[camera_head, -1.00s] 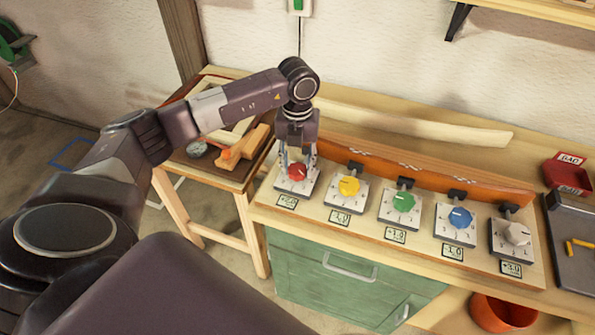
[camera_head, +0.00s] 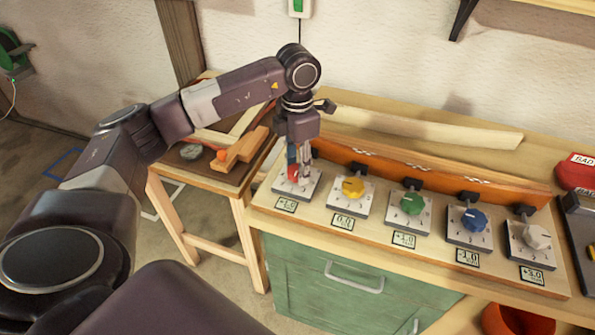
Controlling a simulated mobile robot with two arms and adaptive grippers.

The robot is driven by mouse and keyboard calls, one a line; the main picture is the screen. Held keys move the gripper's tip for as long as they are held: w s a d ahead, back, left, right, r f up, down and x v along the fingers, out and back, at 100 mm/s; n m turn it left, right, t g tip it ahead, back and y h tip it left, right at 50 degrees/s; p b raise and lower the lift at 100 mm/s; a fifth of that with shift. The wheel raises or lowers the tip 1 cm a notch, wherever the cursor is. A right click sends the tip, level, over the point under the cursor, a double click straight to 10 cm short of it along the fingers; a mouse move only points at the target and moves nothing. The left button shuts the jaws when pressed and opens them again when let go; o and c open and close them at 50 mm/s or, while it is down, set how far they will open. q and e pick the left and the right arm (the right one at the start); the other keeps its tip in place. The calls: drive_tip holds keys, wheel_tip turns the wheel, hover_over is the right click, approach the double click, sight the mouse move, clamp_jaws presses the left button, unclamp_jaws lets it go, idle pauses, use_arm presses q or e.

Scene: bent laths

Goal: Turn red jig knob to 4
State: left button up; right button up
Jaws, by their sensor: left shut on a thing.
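The red jig knob (camera_head: 295,173) sits on the leftmost dial plate (camera_head: 309,189) of the bench jig. My left gripper (camera_head: 298,172) points down from above and is shut on the red knob. Its fingers cover part of the knob, so I cannot read where the knob points. My right gripper is not in view.
To the right stand yellow (camera_head: 353,187), green (camera_head: 412,203), blue (camera_head: 474,219) and white (camera_head: 537,236) knobs on like plates. An orange rail (camera_head: 440,187) runs behind them, with a pale bent lath (camera_head: 425,131) beyond. A side table (camera_head: 190,170) is at left.

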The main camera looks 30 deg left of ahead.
sight(297, 169)
use_arm(q)
drive_tip(key=m+b, duration=0.2)
drive_tip(key=m, duration=0.2)
drive_tip(key=shift+w+m, duration=0.1)
drive_tip(key=shift+m, duration=0.3)
drive_tip(key=m+b, duration=0.2)
drive_tip(key=m, duration=0.2)
drive_tip(key=m+b, duration=0.1)
drive_tip(key=m, duration=0.4)
drive_tip(key=m+b, duration=0.1)
drive_tip(key=m, duration=0.3)
drive_tip(key=shift+r+m, duration=0.1)
drive_tip(key=shift+m, duration=0.2)
drive_tip(key=o, duration=1.1)
drive_tip(key=shift+o, duration=0.2)
wheel_tip(297, 169, up, 12)
